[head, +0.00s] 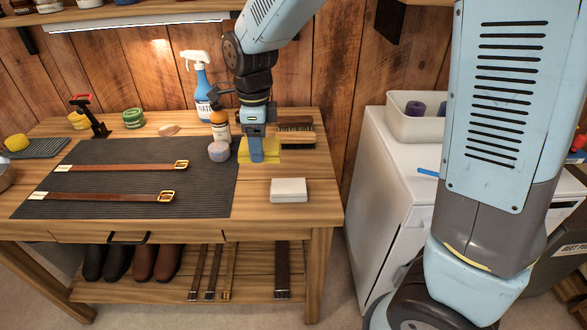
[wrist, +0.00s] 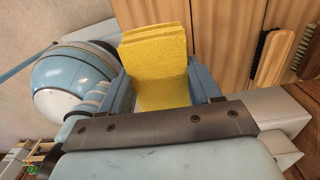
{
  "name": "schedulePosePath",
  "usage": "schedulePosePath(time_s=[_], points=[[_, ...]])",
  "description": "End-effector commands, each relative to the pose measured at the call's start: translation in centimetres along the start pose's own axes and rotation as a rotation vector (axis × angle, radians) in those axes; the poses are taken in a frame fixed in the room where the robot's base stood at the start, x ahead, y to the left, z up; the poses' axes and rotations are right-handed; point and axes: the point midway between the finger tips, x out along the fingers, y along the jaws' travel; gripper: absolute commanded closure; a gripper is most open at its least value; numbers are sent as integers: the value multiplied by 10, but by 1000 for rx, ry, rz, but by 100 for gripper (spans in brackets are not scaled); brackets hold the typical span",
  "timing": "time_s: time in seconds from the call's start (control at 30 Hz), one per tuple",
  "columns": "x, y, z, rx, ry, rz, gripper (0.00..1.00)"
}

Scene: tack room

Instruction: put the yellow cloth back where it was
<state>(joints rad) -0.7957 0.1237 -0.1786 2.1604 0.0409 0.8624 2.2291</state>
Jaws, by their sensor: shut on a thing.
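The yellow cloth (head: 271,152) is a folded, flat pad at the right part of the wooden workbench, just right of the dark ribbed mat. My gripper (head: 257,154) points down over it and is shut on it. In the wrist view the cloth (wrist: 158,62) stands out between the two fingers of my gripper (wrist: 163,84), one on each side of it. From the head view I cannot tell whether the cloth touches the bench top or hangs just above it.
Close around the cloth are a brown bottle (head: 220,125), a round greyish-purple sponge (head: 219,151) and wooden brushes (head: 297,139). A small white box (head: 289,190) sits nearer the front. Two belts lie on the ribbed mat (head: 120,185). Bench space right of the white box is clear.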

Motion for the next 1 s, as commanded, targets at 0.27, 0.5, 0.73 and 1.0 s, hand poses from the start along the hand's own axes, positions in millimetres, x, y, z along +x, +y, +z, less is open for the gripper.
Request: schedulePosePath(time_s=[0.27,0.5,0.73,1.0], points=[[10,14,-31,-34,5,-10,71],[28,-26,-43,-31,7,-9,71],[48,-71,-56,-30,7,-8,71],[87,-102,-65,-29,7,-8,71]])
